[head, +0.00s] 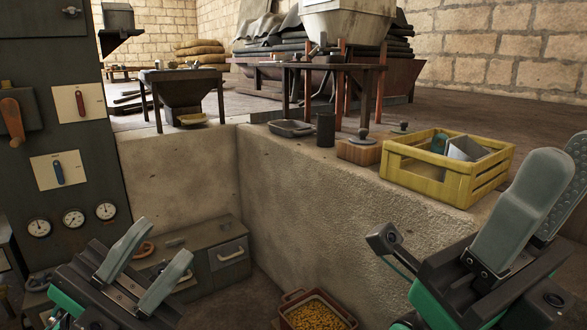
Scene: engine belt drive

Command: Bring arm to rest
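My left gripper (165,242) is at the lower left, in front of the grey drawer box. Its two grey fingers stand apart with nothing between them. My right gripper (567,150) is at the right edge, raised close to the camera, with its fingers pointing up. A gap shows between its fingers, and the dotted inner pad of the far finger is visible; I see nothing held. Part of the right gripper is cut off by the frame. Neither gripper visibly touches anything. No belt or engine can be made out.
A grey cabinet (95,140) with levers and gauges stands at the left. A stone ledge (290,180) carries a yellow crate (430,178), a dark cup (325,129) and a tray (291,128). Below are a drawer box (230,255) and a red bin (300,296) of yellow bits.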

